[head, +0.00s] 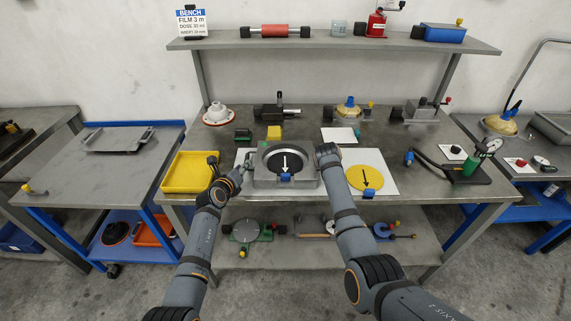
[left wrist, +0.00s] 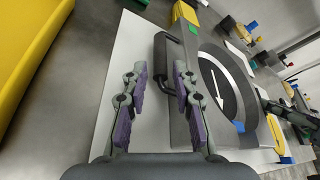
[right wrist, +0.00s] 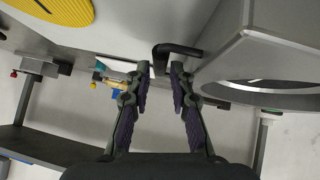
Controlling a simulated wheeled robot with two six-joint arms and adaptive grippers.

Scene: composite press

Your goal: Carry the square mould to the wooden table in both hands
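The square mould (head: 262,181) is a grey metal block with a round dark disc, a white arrow and a blue tab. It sits on a white sheet on the grey bench and has a black handle on each side. My left gripper (left wrist: 158,70) is open, with the left handle (left wrist: 162,55) between and just ahead of its fingertips. My right gripper (right wrist: 160,68) is open, with the right handle (right wrist: 160,54) at its fingertips; contact is unclear. The mould wall (right wrist: 262,58) fills the upper right of the right wrist view. I cannot make out a wooden table.
A yellow tray (head: 190,187) stands left of the mould, and a yellow disc (head: 365,182) lies to its right. A shelf (head: 340,44) runs above the back. A blue-edged grey table (head: 85,180) stands left with free room on top. Several tools line the bench's back.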

